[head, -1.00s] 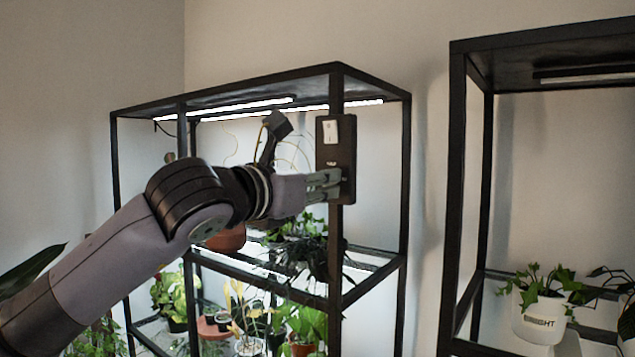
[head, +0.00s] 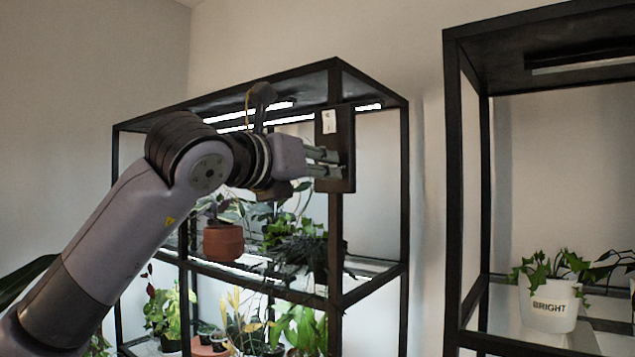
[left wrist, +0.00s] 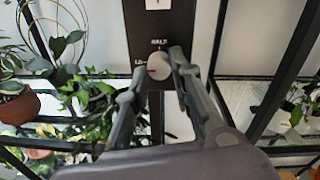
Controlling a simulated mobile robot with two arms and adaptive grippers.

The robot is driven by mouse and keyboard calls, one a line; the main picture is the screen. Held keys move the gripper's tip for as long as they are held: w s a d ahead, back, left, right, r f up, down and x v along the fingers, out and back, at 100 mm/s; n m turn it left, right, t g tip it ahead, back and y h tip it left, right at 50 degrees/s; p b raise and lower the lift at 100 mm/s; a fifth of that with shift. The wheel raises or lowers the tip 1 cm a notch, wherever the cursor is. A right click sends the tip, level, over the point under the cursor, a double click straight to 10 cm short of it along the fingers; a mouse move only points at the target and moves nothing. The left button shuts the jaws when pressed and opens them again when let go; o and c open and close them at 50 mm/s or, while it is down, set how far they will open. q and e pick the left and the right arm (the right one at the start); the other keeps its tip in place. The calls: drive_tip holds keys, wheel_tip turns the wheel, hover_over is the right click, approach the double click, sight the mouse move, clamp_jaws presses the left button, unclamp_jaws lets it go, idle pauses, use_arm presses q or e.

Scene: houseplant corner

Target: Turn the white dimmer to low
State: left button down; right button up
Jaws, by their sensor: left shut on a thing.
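The white dimmer knob (left wrist: 158,66) sits on a dark control panel (left wrist: 184,25), below a white rocker switch (left wrist: 158,4). The label above the knob seems to read HALF, and one at its left reads LO. A red mark on the knob faces left, towards LO. The panel (head: 348,150) also shows in the head view, on the front post of the plant rack, with the switch (head: 329,121) near its top. My left gripper (head: 336,163) is shut on the knob, which its fingers largely hide in the head view. My right gripper is out of view.
The black rack (head: 375,83) holds several plants, including one in a terracotta pot (head: 223,243) beneath my wrist. A second rack (head: 453,200) stands at the right with a white pot (head: 548,308) marked BRIGHT. Bare wall lies between the racks.

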use_arm(q)
drive_tip(key=shift+r, duration=0.1)
drive_tip(key=c, duration=1.4)
unclamp_jaws()
drive_tip(key=v, duration=1.2)
drive_tip(key=shift+a, duration=0.1)
